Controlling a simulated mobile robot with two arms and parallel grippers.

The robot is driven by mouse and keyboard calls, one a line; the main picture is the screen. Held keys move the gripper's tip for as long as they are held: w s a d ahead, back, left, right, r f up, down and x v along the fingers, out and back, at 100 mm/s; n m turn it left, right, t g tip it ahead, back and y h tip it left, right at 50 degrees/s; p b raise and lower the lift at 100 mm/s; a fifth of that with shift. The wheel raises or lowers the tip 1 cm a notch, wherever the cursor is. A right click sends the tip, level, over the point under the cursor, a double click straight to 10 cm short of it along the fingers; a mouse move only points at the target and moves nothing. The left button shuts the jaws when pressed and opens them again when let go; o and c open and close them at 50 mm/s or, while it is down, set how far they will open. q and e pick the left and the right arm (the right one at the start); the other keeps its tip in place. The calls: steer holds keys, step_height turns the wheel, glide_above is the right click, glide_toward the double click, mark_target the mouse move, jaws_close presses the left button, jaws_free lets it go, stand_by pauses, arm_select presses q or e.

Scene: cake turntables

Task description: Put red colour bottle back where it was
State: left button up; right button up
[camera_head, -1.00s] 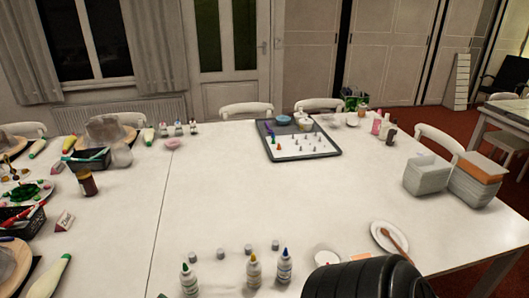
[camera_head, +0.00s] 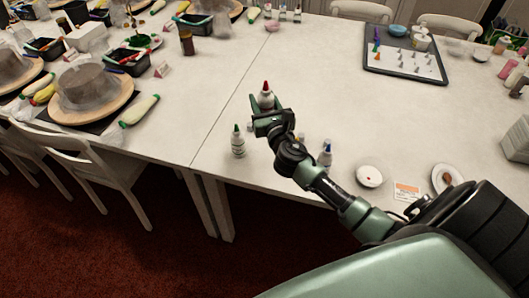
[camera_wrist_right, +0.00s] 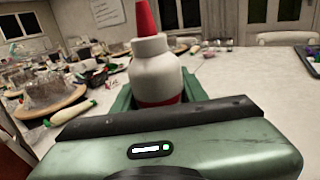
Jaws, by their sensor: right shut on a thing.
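The red colour bottle (camera_head: 266,97) is white with a pointed red tip. My right gripper (camera_head: 265,112) is shut on it near the table's front edge. It stands upright between the green fingers in the right wrist view (camera_wrist_right: 156,72); its lower part is hidden by the gripper, so I cannot tell whether it touches the table. A green-tipped bottle (camera_head: 238,145) stands in front and to the left of the gripper. A blue-tipped bottle (camera_head: 326,156) stands to the right, partly behind my arm. My left gripper is not in view.
A white dish (camera_head: 368,176), an orange-and-white card (camera_head: 407,191) and a plate (camera_head: 447,169) lie to the right. A dark tray (camera_head: 405,76) with small pieces lies at the back. Covered cakes on turntables (camera_head: 91,105) stand left. The table's middle is mostly clear.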

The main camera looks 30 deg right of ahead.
step_height(320, 180, down, 18)
steer(key=b, duration=0.9)
steer(key=shift+s+b, duration=0.1)
steer(key=shift+b, duration=0.25)
steer(key=shift+f, duration=0.2)
steer(key=shift+r, duration=0.1)
steer(key=o, duration=0.8)
